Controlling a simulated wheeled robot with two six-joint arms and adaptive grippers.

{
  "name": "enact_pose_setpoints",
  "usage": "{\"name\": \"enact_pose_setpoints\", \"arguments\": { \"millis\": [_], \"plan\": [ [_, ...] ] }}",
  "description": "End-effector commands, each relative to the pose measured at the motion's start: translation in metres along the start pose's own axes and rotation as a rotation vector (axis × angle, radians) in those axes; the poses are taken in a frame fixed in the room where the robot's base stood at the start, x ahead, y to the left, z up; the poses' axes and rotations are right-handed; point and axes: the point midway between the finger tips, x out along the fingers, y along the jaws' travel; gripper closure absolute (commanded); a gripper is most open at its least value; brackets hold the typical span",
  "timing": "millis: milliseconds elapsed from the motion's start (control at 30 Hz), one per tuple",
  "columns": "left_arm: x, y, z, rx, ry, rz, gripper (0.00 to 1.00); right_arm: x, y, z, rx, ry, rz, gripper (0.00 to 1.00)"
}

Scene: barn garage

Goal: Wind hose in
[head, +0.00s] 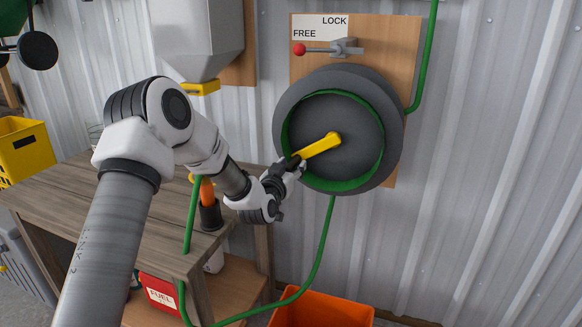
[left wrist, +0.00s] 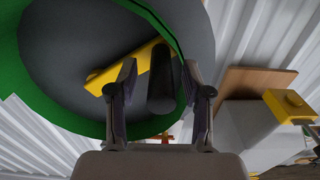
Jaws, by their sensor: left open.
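The hose reel (head: 395,125) is a dark grey drum on a wooden wall board, with green hose inside its rim. Its yellow crank arm (head: 321,146) runs from the hub down and left; it also shows in the left wrist view (left wrist: 103,82). My left gripper (head: 297,166) is at the crank's outer end. In the left wrist view my open fingers (left wrist: 160,66) stand either side of the dark crank handle (left wrist: 162,92); contact cannot be told. The green hose (head: 322,250) hangs from the reel and loops up onto the bench. The red-knobbed lever (head: 299,49) points left, below FREE.
A wooden bench (head: 70,205) stands at left, with a dark cup (head: 210,215) on it and a red fuel can (head: 158,293) below. An orange bin (head: 320,310) is under the reel. A grey hopper (head: 198,40) hangs above the bench. Bare wall lies to the right.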

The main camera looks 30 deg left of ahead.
Motion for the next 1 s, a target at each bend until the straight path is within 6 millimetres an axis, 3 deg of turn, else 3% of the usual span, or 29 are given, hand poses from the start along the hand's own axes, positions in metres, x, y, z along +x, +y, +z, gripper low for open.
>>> {"name": "enact_pose_setpoints", "arguments": {
  "millis": [33, 167, 200, 633, 1000],
  "plan": [
    [0.0, 0.0, 0.0, 0.0, 0.0, 0.0, 0.5, 0.0, 0.0, 0.0, 0.0, 0.0, 0.0, 0.4],
    [0.0, 0.0, 0.0, 0.0, 0.0, 0.0, 0.96, 0.0, 0.0, 0.0, 0.0, 0.0, 0.0, 0.4],
    [0.0, 0.0, 0.0, 0.0, 0.0, 0.0, 1.0, 0.0, 0.0, 0.0, 0.0, 0.0, 0.0, 0.4],
    [0.0, -0.003, -0.006, 0.039, 0.001, -0.001, 1.0, -0.008, 0.0, 0.0, 0.0, 0.0, 0.0, 0.4],
    [0.0, -0.014, -0.035, 0.265, 0.001, -0.003, 1.0, -0.045, 0.0, 0.0, 0.0, 0.0, 0.0, 0.4]
  ]
}}
